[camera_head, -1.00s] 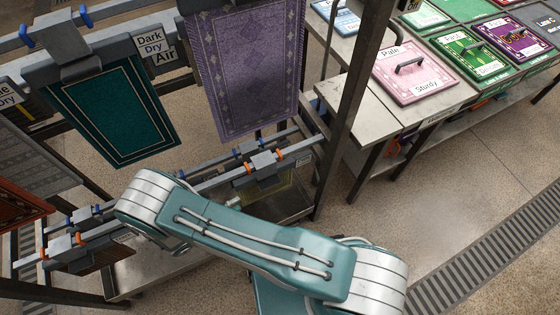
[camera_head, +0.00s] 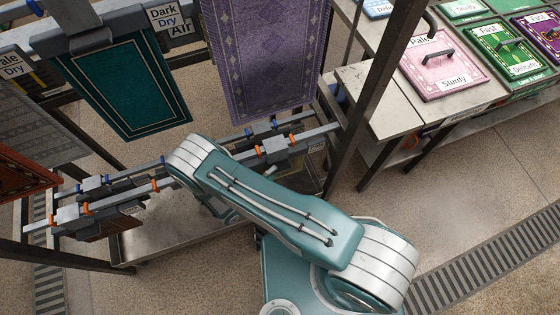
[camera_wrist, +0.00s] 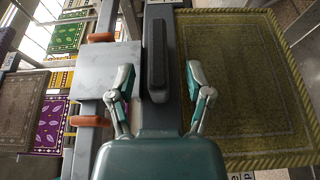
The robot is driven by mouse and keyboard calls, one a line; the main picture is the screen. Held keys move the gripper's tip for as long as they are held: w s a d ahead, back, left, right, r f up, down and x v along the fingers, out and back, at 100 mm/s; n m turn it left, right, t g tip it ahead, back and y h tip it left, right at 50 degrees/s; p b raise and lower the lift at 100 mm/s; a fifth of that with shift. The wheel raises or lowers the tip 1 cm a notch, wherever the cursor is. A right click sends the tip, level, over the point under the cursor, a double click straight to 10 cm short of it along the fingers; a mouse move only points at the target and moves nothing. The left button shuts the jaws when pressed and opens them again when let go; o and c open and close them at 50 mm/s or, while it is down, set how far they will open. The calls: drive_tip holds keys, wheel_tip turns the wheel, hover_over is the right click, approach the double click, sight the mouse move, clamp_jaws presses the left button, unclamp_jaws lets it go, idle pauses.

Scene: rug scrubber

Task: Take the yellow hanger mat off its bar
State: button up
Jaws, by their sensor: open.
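The yellow hanger mat (camera_wrist: 248,85), olive-yellow with a brighter fringed border, fills the right of the wrist view. It hangs from a grey hanger block with a dark raised handle (camera_wrist: 157,50). My gripper (camera_wrist: 158,82) is open, its two teal-and-silver fingers spread either side of the handle's lower end. I cannot tell whether either finger touches it. A grey bar with orange clips (camera_wrist: 88,120) runs to the left of the hanger. In the head view my arm hides the gripper and most of this mat.
In the head view a teal mat (camera_head: 120,85) and a purple mat (camera_head: 262,60) hang above the lower bars. A dark rack post (camera_head: 375,95) stands right of my arm. Tables with lidded mats (camera_head: 445,65) stand at the right. Open floor (camera_head: 430,215) lies in front.

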sight(287, 163)
drive_tip(key=x, duration=0.2)
drive_tip(key=shift+w+d, duration=0.2)
clamp_jaws()
